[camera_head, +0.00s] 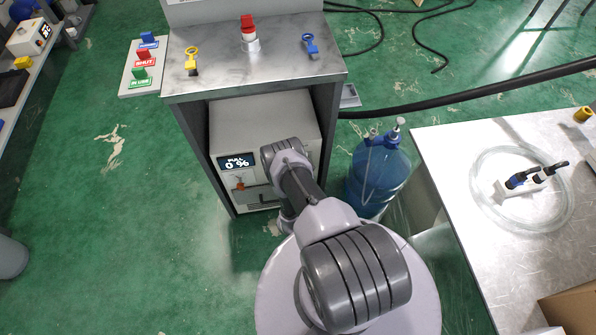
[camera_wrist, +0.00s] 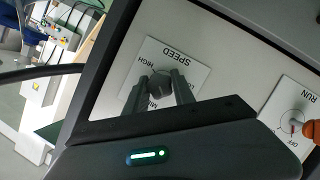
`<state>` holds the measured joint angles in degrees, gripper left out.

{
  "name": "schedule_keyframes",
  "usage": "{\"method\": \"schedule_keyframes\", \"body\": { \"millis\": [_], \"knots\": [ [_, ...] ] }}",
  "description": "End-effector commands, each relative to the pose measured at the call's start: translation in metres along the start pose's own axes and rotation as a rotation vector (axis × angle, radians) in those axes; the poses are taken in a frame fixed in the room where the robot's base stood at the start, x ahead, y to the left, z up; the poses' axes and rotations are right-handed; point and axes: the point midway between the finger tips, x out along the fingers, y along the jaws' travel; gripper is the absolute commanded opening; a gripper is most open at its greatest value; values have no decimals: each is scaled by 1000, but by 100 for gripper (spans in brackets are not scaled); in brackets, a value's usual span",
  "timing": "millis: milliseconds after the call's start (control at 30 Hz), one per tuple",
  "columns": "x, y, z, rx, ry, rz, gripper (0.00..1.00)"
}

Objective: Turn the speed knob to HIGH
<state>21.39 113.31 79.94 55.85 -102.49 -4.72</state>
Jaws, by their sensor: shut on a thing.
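The speed knob (camera_wrist: 160,83) is a dark round knob on a white plate (camera_wrist: 185,56) in the wrist view. The plate reads SPEED, upside down in this view, with HIGH on the left and a partly covered label below. My gripper (camera_wrist: 159,87) is shut on the knob, one finger on each side. The knob's pointer cannot be made out. In the head view, the grey machine (camera_head: 262,110) sits in the bay under a metal bench, and my arm hides the knob.
A RUN/OFF plate (camera_wrist: 290,107) with an orange-red handle is beside the speed plate. The machine's display (camera_head: 238,162) shows 0 %. A blue water bottle (camera_head: 378,172) stands right of the bay, close to my arm. A metal table (camera_head: 440,150) is further right.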

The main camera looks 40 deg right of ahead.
Motion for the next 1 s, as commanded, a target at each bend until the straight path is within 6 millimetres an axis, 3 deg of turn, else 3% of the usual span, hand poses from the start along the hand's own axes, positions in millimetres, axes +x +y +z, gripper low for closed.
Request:
{"method": "schedule_keyframes", "body": {
  "millis": [367, 1000],
  "knots": [
    [0, 4, -3, 187, 1, -74, 0],
    [2, 2, -1, 748, 5, -306, 0]
  ]
}}
